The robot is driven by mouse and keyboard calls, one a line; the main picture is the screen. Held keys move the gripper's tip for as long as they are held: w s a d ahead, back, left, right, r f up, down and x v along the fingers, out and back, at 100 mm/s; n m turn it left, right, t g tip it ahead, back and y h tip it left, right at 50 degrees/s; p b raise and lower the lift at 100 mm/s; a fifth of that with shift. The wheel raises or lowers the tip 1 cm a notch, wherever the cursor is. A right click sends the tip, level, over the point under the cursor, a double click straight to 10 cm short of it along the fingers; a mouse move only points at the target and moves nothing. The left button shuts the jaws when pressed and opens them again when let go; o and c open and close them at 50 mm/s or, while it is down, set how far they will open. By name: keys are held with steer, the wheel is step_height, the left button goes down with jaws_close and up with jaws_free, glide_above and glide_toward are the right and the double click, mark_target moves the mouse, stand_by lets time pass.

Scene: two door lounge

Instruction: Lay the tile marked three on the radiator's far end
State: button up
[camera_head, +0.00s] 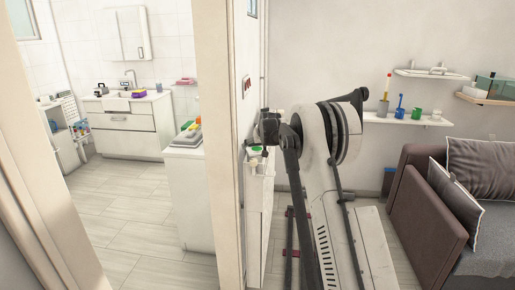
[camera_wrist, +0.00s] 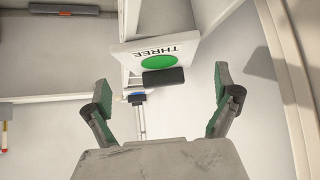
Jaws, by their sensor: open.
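The tile marked three (camera_wrist: 142,50) shows in the wrist view as a white face with the word THREE upside down and a green disc. A dark block (camera_wrist: 164,77) shows at the tile's lower edge; I cannot tell whether it is fixed to it. My gripper (camera_wrist: 162,79) is open, with its green-padded fingers spread to either side of the block, and nothing is held. In the head view my arm hides much of the area by the wall. A white unit (camera_head: 259,205) stands there against the wall; I cannot tell whether it is the radiator.
The door frame (camera_head: 222,150) stands just left of my arm. A washroom with a white sink cabinet (camera_head: 125,125) lies through the doorway. Its tiled floor is clear.

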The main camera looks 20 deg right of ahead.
steer(key=s+a+r, duration=0.6)
steer(key=s+r, duration=0.1)
steer(key=s, duration=0.2)
steer(key=s+a+r, duration=0.5)
steer(key=s+r, duration=0.3)
steer(key=s, duration=0.1)
steer(key=s+a+r+n+y, duration=0.1)
steer(key=s+a, duration=0.3)
steer(key=s, duration=0.4)
steer(key=s+a+r, duration=0.2)
steer(key=s+a, duration=0.3)
steer(key=s, duration=0.2)
steer(key=s+a+f, duration=0.2)
steer(key=s+f, duration=0.1)
steer(key=s, duration=0.6)
steer(key=s+a+f+g, duration=0.1)
steer(key=s+a+f, duration=0.2)
steer(key=s, duration=0.7)
steer(key=s+a+f+n, duration=0.1)
steer(key=s+a+f, duration=0.2)
steer(key=s, duration=0.7)
step_height(320, 180, down, 2)
steer(key=shift+s+a+g+y, duration=0.25)
steer(key=shift+g+y, duration=0.15)
